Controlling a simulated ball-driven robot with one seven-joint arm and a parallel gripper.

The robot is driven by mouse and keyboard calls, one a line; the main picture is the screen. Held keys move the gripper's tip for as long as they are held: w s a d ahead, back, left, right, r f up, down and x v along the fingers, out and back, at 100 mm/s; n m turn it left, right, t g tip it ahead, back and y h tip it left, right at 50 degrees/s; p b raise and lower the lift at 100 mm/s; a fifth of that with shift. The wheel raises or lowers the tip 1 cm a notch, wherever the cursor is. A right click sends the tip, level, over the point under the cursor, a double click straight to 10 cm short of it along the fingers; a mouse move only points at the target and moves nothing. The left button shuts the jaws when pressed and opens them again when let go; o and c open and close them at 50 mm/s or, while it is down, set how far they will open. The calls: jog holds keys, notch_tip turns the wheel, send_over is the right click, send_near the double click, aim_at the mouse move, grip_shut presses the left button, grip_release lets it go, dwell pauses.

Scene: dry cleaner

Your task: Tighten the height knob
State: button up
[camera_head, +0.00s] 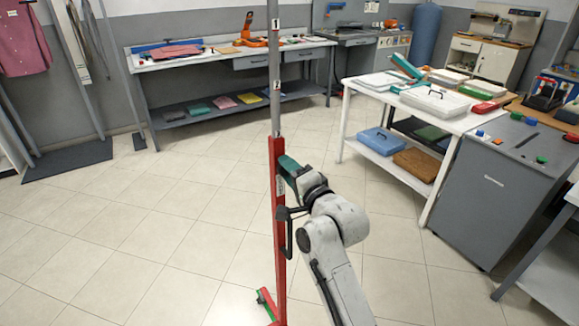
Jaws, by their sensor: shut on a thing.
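An upright stand has a red lower post (276,200) and a thinner grey pole (274,90) rising out of it. Its red and green foot (268,303) shows at the bottom. My gripper (285,163), with a green part at its end, reaches from the right to the upper end of the red post and is shut. The thing between its jaws is hidden; I cannot tell whether it is the height knob. A black handle-like part (289,236) shows beside the post below the gripper; I cannot tell what it is fixed to.
A white table (428,118) with trays stands at the right, beside a grey cabinet (500,190). A long workbench (215,58) stands along the back wall. The tiled floor left of the stand is clear.

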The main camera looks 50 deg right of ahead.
jog(key=shift+f+m+p, duration=0.1)
jog(key=shift+m+p, duration=0.3)
jog(key=shift+m, duration=0.7)
jog(key=o, duration=1)
jog(key=b+v, duration=0.1)
jog(key=v, duration=0.9)
jog(key=shift+s+b, duration=0.4)
